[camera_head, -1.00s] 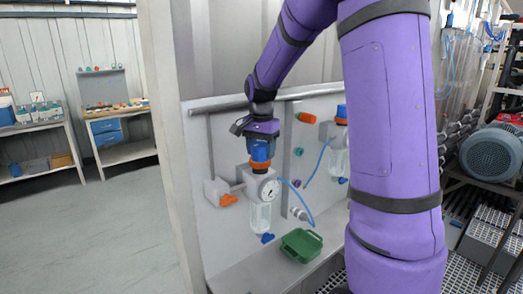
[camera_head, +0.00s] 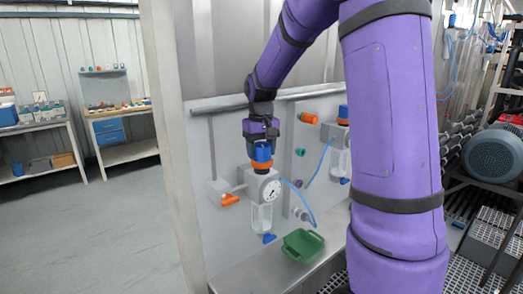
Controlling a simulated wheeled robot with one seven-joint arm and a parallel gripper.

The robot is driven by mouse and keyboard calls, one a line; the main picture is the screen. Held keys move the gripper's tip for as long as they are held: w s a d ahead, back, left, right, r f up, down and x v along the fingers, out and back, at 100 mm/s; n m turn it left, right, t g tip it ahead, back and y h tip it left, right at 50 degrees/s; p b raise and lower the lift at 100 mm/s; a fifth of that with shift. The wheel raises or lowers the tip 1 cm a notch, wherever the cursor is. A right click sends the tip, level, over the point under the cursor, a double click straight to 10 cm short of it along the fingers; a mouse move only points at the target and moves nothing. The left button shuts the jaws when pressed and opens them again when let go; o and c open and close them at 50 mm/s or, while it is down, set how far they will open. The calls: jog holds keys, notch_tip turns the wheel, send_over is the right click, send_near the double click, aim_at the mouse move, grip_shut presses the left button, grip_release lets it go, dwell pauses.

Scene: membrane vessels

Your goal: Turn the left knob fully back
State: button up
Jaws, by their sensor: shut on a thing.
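The left knob (camera_head: 261,152) is blue, with an orange ring (camera_head: 262,167) under it. It sits on top of the left vessel unit, which has a round gauge (camera_head: 271,190) and a clear bowl (camera_head: 262,217). My gripper (camera_head: 261,138) is above the knob, pointing down, and is shut on it. The fingers partly hide the knob's upper part. How far the knob is turned cannot be told.
A second unit with a blue knob (camera_head: 343,111) stands to the right, partly hidden by my arm. An orange fitting (camera_head: 308,118) is on the panel between them. A green tray (camera_head: 303,245) lies on the ledge below. A blue hose (camera_head: 318,163) curves beside the gauge.

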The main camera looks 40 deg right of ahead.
aim_at(260, 144)
jog(key=n, duration=0.6)
jog(key=shift+a, duration=0.15)
dwell(0.4)
jog(key=o, duration=0.9)
notch_tip(260, 144, up, 10)
jog(key=shift+r, duration=0.45)
